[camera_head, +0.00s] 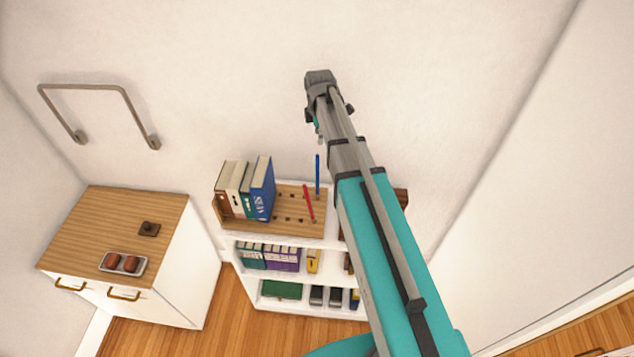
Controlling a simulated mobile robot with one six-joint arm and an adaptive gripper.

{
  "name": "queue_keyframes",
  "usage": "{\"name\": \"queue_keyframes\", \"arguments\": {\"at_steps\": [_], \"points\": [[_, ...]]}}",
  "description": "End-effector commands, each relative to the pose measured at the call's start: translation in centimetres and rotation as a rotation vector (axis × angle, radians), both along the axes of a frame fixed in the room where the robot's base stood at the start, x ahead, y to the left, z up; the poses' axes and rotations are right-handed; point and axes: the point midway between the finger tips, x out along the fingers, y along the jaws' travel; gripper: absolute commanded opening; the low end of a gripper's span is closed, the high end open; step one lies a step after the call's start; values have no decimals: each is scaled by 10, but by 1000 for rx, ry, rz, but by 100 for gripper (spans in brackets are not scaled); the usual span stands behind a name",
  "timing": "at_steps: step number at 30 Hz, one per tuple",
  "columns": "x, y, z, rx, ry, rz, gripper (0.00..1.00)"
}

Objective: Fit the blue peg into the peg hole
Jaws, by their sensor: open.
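The blue peg (317,174) is thin and stands upright at the back right of a wooden pegboard (262,226) on top of the white shelf unit. I cannot tell whether its lower end sits in a hole. A red peg (308,203) stands a little in front of it, leaning in the picture. Several dark peg holes (287,197) show in the board to the left of the pegs. My gripper (319,136) shows small below the arm's wrist, above the blue peg in the picture and apart from it. It is open, and its fingertips are hard to make out.
Several upright books (262,188) fill the board's left side. The white shelf unit (240,256) holds binders and boxes below. A wood-topped cabinet (105,215) with a small tray (105,262) stands at left. A metal wall rail (85,87) is above it. My arm hides the shelf's right part.

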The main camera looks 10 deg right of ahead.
Motion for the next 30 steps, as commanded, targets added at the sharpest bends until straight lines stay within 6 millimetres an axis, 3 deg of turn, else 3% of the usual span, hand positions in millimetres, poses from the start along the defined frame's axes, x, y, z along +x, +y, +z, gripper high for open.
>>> {"name": "queue_keyframes", "arguments": {"at_steps": [30], "points": [[0,1,-77,0,0,-1,59]]}}
